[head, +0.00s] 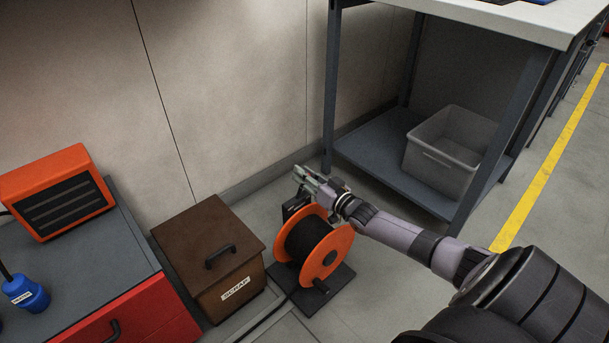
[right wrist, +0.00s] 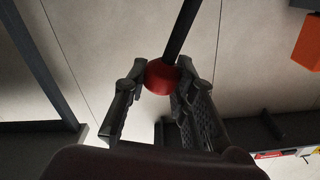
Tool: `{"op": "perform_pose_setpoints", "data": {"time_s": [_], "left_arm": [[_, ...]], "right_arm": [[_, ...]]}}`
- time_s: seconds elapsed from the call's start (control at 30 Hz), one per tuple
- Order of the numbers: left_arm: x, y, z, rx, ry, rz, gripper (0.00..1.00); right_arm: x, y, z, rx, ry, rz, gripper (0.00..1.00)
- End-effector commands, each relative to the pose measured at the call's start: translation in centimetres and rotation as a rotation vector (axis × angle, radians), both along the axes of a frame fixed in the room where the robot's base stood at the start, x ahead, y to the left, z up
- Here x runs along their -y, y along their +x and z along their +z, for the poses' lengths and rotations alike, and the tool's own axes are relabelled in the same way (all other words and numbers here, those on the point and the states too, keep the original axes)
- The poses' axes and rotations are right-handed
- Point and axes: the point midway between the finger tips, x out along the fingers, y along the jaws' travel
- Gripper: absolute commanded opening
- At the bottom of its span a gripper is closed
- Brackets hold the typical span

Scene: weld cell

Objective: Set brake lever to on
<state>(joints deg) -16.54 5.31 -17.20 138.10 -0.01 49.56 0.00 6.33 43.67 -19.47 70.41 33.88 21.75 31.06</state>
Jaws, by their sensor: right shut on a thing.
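The cable reel (head: 334,258) has orange flanges and a dark wound core, and stands on a black base plate on the floor. My right gripper (head: 312,180) is at the top of the reel, on its far side by the wall. In the right wrist view, the fingers of my right gripper (right wrist: 161,72) are closed around a red knob (right wrist: 162,80) on the end of a black lever rod (right wrist: 181,32). I take this to be the brake lever. In the head view the gripper and reel hide most of the lever, and I read no on or off mark. My left gripper is not in view.
A brown bin labelled SCRAP (head: 206,253) stands close to the left of the reel. A workbench (head: 447,188) with a grey tub (head: 455,150) on its lower shelf stands at the right. An orange box (head: 55,190) sits on a grey-topped red cabinet (head: 95,260).

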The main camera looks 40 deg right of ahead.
Motion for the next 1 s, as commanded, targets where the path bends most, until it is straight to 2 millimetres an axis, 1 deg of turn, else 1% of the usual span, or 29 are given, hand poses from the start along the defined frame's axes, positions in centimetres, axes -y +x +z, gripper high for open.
{"op": "perform_pose_setpoints", "data": {"time_s": [0.03, 0.23, 0.27, 0.53, 0.83, 0.93, 1.0], "left_arm": [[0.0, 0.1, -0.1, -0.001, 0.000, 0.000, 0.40], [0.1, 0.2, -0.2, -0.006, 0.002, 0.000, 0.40], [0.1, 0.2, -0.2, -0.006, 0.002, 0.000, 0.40], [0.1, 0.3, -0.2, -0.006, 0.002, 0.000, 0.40], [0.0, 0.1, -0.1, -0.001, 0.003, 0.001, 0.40], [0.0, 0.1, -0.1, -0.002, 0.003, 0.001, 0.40], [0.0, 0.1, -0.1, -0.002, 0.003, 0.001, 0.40]], "right_arm": [[0.3, -0.1, -0.4, -0.010, -0.008, -0.006, 0.00], [0.4, -0.1, -0.4, -0.012, -0.009, -0.006, 0.00], [0.4, -0.1, -0.4, -0.012, -0.009, -0.006, 0.26], [0.3, -0.1, -0.3, -0.008, -0.006, -0.004, 0.44], [0.1, -0.1, -0.2, -0.005, -0.003, -0.003, 0.44], [0.2, -0.6, -0.2, -0.006, -0.003, -0.002, 0.44], [0.2, -1.2, -0.3, -0.007, -0.004, -0.002, 0.44]]}}
